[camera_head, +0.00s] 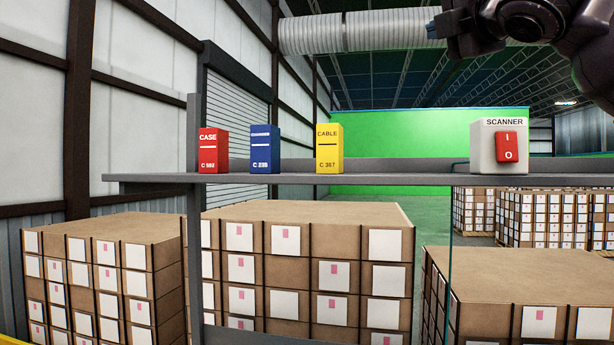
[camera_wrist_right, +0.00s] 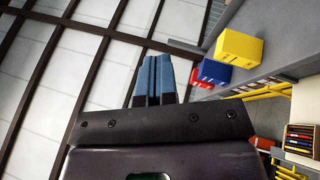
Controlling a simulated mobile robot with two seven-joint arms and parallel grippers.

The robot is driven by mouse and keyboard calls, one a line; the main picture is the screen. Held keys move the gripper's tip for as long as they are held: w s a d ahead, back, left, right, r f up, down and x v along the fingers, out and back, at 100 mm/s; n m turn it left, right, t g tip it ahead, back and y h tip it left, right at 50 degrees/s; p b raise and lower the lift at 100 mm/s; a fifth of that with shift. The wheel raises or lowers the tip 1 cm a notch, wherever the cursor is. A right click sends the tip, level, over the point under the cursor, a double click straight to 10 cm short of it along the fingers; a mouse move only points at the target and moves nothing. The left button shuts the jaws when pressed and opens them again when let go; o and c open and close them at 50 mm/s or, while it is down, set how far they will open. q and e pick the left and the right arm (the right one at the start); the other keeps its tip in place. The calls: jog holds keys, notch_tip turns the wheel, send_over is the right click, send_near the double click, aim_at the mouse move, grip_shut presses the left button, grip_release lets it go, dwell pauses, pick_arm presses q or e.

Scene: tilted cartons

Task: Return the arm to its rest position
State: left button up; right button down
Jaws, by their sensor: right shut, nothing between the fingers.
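My right gripper (camera_head: 433,27) is at the upper right of the head view, above the shelf and left of its dark arm. In the right wrist view its blue fingers (camera_wrist_right: 154,75) are shut together and empty. On the grey shelf (camera_head: 400,180) a red carton (camera_head: 213,151), a blue carton (camera_head: 265,150) and a yellow carton (camera_head: 329,149) stand upright, apart from each other. The three also show at the right of the wrist view, clear of the fingers. My left gripper is in neither view.
A white scanner box (camera_head: 481,154) with a red switch stands at the shelf's right. Large stacks of brown boxes (camera_head: 300,216) fill the space behind and below the shelf. The shelf is bare between the yellow carton and the scanner box. A grey post (camera_head: 193,140) rises at the left.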

jog(key=w+a+f+m+g+y, duration=0.1)
jog(key=w+a+f+y, duration=0.15)
jog(key=f, duration=0.55)
jog(key=w+a+f+m+y, duration=0.2)
jog(key=w+f, duration=0.1)
jog(key=f, duration=0.4)
jog(key=w+a+f+m+g+y, duration=0.1)
jog(key=w+a+f+y, duration=0.15)
jog(key=f, duration=0.55)
jog(key=d+f+m+h, duration=0.3)
jog(key=f+m, duration=0.5)
jog(key=f, duration=2)
jog(key=s+d+f+m+g+h, duration=0.15)
jog(key=s+f, duration=0.25)
jog(key=f, duration=0.4)
jog(key=s+d+f+m+h+b, duration=0.1)
jog(key=s+d+f+m+h, duration=0.2)
jog(key=f, duration=0.5)
jog(key=s+d+f+m+h, duration=0.1)
jog(key=s+d+f+m, duration=0.3)
jog(key=f, duration=0.5)
jog(key=s+d+f+m+g+h, duration=0.3)
jog(key=s+f+g, duration=0.2)
jog(key=s+f, duration=1.2)
jog(key=s, duration=0.4)
jog(key=shift+s+f+b, duration=0.25)
jog(key=shift+f+b, duration=0.1)
jog(key=shift+f, duration=0.05)
